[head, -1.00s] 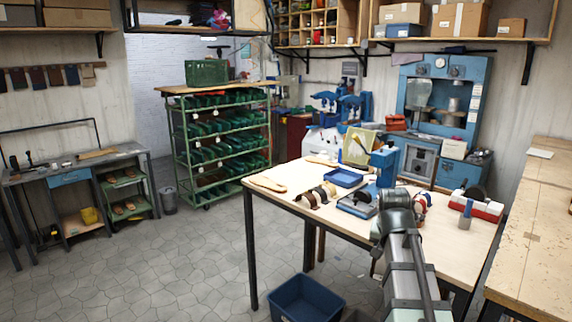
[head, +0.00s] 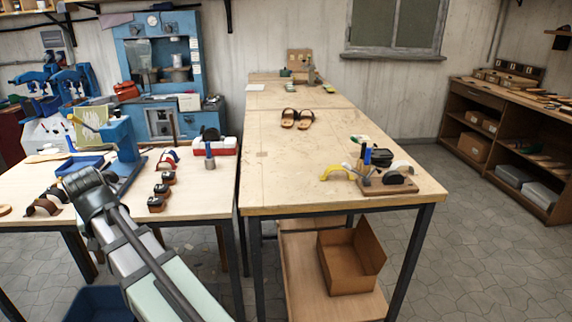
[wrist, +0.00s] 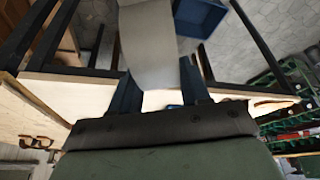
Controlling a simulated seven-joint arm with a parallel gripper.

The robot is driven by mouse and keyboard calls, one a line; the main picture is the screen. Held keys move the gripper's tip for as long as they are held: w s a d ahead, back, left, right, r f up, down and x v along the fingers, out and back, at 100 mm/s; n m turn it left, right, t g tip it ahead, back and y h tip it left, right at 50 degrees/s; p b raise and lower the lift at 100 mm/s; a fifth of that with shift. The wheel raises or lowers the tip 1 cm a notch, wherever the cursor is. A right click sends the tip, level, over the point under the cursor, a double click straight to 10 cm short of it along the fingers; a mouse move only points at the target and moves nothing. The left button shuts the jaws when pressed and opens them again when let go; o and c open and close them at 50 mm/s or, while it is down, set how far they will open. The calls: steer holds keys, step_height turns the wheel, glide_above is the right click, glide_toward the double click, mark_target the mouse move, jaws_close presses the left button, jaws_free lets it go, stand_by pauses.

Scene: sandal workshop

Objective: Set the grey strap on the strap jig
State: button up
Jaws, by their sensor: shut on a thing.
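In the wrist view my gripper (wrist: 160,75) is shut on the grey strap (wrist: 152,42), a pale curved band that sticks out beyond the two dark fingers. In the head view my arm stands at the left in front of the work table; the gripper and held strap cannot be made out there. A wooden board with a black curved form and a pale grey arched piece, which looks like the strap jig (head: 388,185), sits at the near right corner of the long bench. The gripper is well to the left of it.
The long wooden bench (head: 300,180) is mostly clear, with a pair of sandals (head: 297,118) farther back. A yellow-handled tool (head: 337,170) lies left of the board. The left table (head: 205,190) holds several straps and a blue press. A cardboard box (head: 350,262) is below the bench.

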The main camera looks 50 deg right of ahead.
steer(key=s+d+r+m+g+h, duration=0.1)
steer(key=s+d+m, duration=0.3)
steer(key=d, duration=2)
steer(key=s+d+r+m+g+h, duration=0.1)
steer(key=s+d+m, duration=0.3)
steer(key=d, duration=2)
steer(key=s+d+r+m+g+h, duration=0.1)
steer(key=s+d+m, duration=0.3)
steer(key=s+d, duration=0.6)
steer(key=shift+s+d+r+m+g, duration=0.1)
steer(key=shift+d+m, duration=0.05)
steer(key=shift+d, duration=2.2)
steer(key=shift+s+d+r+m+g, duration=0.1)
steer(key=shift+s+d+r, duration=0.05)
steer(key=shift+d, duration=2.2)
steer(key=shift+s+d+r+m+g, duration=0.1)
steer(key=shift+d+m, duration=0.05)
steer(key=shift+d, duration=2.2)
steer(key=w+d+r+m+g, duration=0.1)
steer(key=w+d+r+m, duration=0.15)
steer(key=d, duration=0.45)
steer(key=shift+s+f+m+g, duration=0.1)
steer(key=shift+f+m+g, duration=0.35)
steer(key=shift+f, duration=1.25)
steer(key=shift+s+f+m, duration=0.1)
steer(key=shift+f+m, duration=0.6)
steer(key=shift+f, duration=1)
steer(key=shift+s+f+m+g, duration=0.1)
steer(key=shift+f+m+g, duration=0.35)
steer(key=shift+f, duration=1.25)
